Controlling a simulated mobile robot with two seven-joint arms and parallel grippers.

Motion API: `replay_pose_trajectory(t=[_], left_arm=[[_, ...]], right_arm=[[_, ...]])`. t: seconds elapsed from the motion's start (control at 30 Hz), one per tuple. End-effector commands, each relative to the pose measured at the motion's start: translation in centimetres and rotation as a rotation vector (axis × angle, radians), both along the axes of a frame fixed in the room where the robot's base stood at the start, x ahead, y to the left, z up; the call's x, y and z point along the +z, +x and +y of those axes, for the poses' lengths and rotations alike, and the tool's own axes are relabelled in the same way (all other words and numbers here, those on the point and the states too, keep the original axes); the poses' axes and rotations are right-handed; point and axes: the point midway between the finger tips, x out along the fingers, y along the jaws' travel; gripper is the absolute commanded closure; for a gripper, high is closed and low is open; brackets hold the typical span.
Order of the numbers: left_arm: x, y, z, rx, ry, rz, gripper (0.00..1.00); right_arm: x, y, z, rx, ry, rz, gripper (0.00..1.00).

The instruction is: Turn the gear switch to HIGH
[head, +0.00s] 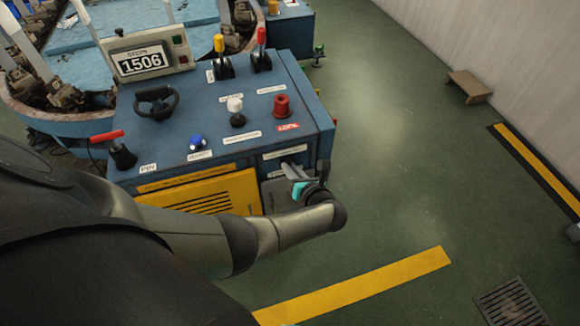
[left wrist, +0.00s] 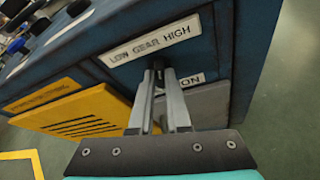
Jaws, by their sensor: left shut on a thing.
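The gear switch (left wrist: 158,66) is a small dark lever below a white label (left wrist: 150,45) reading LOW GEAR HIGH, on the front face of the blue control console. It stands below the middle of the label, and its exact setting cannot be told. My left gripper (left wrist: 160,76) is shut on the switch, its grey fingers coming up from below in the left wrist view. In the head view my left gripper (head: 287,170) is at the console's front right corner, and the switch is too small to make out there. My right gripper is not in view.
The blue console (head: 320,110) carries a handwheel (head: 156,101), levers, a red LOCK knob (head: 281,105) and a 1506 display (head: 142,61). A yellow vented panel (head: 205,195) is left of my gripper. Green floor to the right is open, with a small brown step (head: 469,86) by the wall.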

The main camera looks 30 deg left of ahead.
Motion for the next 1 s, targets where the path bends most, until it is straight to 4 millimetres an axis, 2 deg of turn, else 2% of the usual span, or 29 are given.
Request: replay_pose_trajectory(t=[0.5,0.73,1.0], left_arm=[[-0.5,0.3,-0.3,0.0,0.245,0.29,1.0],[-0.5,0.2,-0.3,0.0,0.292,0.347,1.0],[-0.4,0.3,-0.3,0.0,0.308,0.365,1.0]], right_arm=[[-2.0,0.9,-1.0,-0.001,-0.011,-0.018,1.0],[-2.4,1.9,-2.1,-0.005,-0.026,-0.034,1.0],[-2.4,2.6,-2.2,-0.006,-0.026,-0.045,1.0]])
